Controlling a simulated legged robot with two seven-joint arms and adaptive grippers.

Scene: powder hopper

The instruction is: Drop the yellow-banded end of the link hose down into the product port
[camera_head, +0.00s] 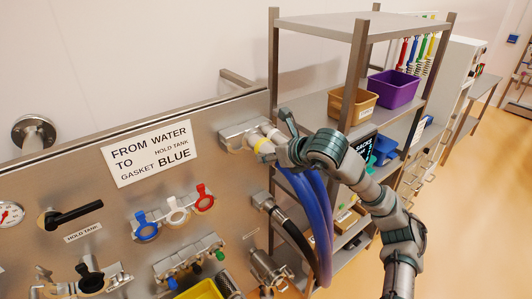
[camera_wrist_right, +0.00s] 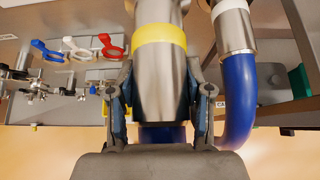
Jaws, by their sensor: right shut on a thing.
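The yellow-banded end of the link hose is a steel fitting with a yellow band (camera_head: 264,146). It lies at the wall bracket (camera_head: 236,133), to the left of my right gripper (camera_head: 283,150). In the right wrist view, my right gripper (camera_wrist_right: 160,108) is shut around this steel end, below the yellow band (camera_wrist_right: 160,36). The blue link hose (camera_head: 319,215) hangs down from there in a loop. The other hose end, with a white band (camera_wrist_right: 237,50), sits beside it on the right. I cannot tell which fitting is the product port. My left gripper is out of view.
A black-handled valve (camera_head: 72,215), a clamped port (camera_head: 91,280) and red, white and blue clamps (camera_head: 176,214) are on the steel panel. A black hose (camera_head: 292,232) hangs below the bracket. A shelf rack (camera_head: 358,60) with bins stands right behind my arm.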

